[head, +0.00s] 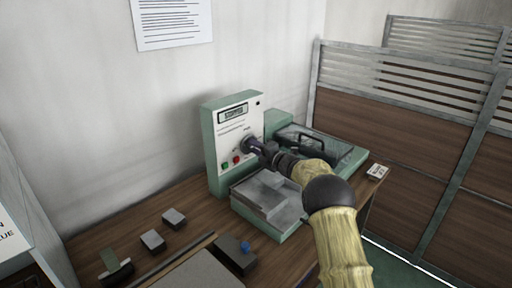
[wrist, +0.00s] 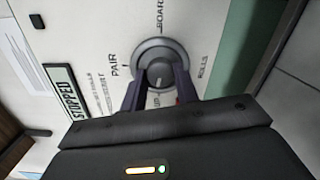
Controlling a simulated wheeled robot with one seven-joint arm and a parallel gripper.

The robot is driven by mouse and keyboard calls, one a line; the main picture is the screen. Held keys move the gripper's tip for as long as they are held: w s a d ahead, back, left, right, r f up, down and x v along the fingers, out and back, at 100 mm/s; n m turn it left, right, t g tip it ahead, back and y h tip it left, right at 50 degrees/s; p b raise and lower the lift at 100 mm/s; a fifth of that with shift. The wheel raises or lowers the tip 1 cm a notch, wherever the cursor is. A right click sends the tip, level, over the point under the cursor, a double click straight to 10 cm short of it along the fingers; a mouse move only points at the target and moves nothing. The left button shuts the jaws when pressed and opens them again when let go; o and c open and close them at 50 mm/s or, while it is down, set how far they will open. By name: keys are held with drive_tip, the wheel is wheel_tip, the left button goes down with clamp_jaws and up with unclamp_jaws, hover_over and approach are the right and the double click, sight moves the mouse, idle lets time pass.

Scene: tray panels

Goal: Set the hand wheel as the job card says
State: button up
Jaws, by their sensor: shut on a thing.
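A green machine with a white front panel (head: 234,138) stands on the bench against the wall. On the panel is a round grey hand wheel (wrist: 153,49), with labels around it that include PAIR, BOARD and what looks like ROLLS. My gripper (wrist: 160,82) is shut on the hub of the wheel, one dark finger on each side. In the head view my gripper (head: 256,147) hides most of the wheel. Which label the wheel points to I cannot tell. The machine's display (wrist: 62,93) reads STOPPED. A small white card (head: 377,171) lies at the bench's right end; its print is unreadable.
A red and a green button sit low on the panel. A grey tray (head: 262,212) juts out below it, and a clear-lidded box (head: 345,158) stands right. Small blocks (head: 153,240) and a dark box with a blue knob (head: 246,246) lie in front. A printed sheet (head: 171,20) hangs above.

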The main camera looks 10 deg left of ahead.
drive_tip(key=m+p, duration=0.5)
drive_tip(key=m, duration=0.3)
drive_tip(key=m+g+p, duration=0.1)
drive_tip(key=m+p, duration=0.4)
drive_tip(key=m, duration=0.3)
drive_tip(key=shift+d+g+y, duration=0.1)
drive_tip(key=shift+g+y, duration=0.2)
drive_tip(key=m+p, duration=0.1)
drive_tip(key=m, duration=0.2)
drive_tip(key=shift+w+f+m, duration=0.1)
drive_tip(key=shift+m, duration=0.2)
drive_tip(key=m, duration=0.4)
drive_tip(key=shift+f+p, duration=0.1)
drive_tip(key=shift+p, duration=0.25)
drive_tip(key=m, duration=0.4)
drive_tip(key=shift+m+g+y, duration=0.3)
drive_tip(key=shift+y, duration=0.1)
drive_tip(key=shift+m, duration=1.9)
